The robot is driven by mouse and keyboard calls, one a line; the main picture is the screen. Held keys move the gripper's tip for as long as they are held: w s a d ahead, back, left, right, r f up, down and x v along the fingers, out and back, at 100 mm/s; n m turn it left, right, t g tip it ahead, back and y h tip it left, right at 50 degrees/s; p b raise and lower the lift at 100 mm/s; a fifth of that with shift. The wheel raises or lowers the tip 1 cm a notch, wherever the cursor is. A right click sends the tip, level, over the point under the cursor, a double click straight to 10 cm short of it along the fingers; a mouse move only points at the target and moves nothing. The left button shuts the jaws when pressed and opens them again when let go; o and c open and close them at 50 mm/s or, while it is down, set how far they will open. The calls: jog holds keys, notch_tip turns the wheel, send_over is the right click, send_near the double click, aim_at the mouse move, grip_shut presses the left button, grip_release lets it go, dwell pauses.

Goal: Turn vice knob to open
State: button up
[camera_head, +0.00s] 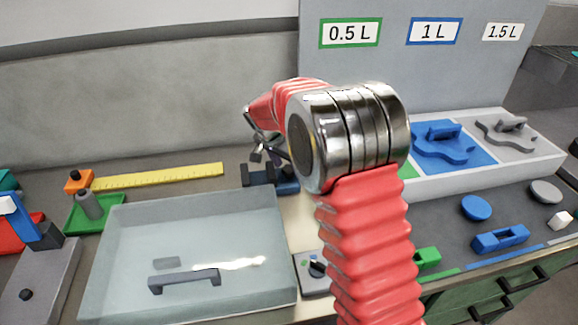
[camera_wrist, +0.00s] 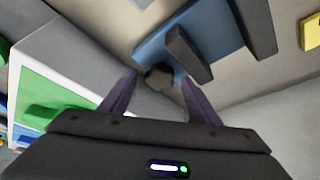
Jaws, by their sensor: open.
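The vice (camera_head: 288,187) sits on the bench behind the clear-lidded box, with a blue body and dark jaws. In the wrist view the vice (camera_wrist: 206,28) is at the upper middle, its two dark jaws standing apart. Its dark knob (camera_wrist: 160,76) faces my gripper (camera_wrist: 161,88). My gripper is open, with one purple-grey finger on each side of the knob; I cannot tell whether either touches it. In the head view my gripper (camera_head: 262,150) is just above the vice, and my red arm hides the knob.
A clear-lidded box (camera_head: 135,225) with a handle stands in front left. A yellow ruler (camera_head: 160,176) lies behind it. A white tray (camera_head: 480,165) with green, blue and grey sections stands right. A small grey device (camera_head: 312,285) is beside my arm.

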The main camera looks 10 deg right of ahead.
jog(key=shift+f, duration=0.15)
jog(key=c, duration=1.1)
jog(key=shift+o, duration=0.2)
jog(key=shift+d, duration=0.2)
jog(key=shift+a, duration=0.1)
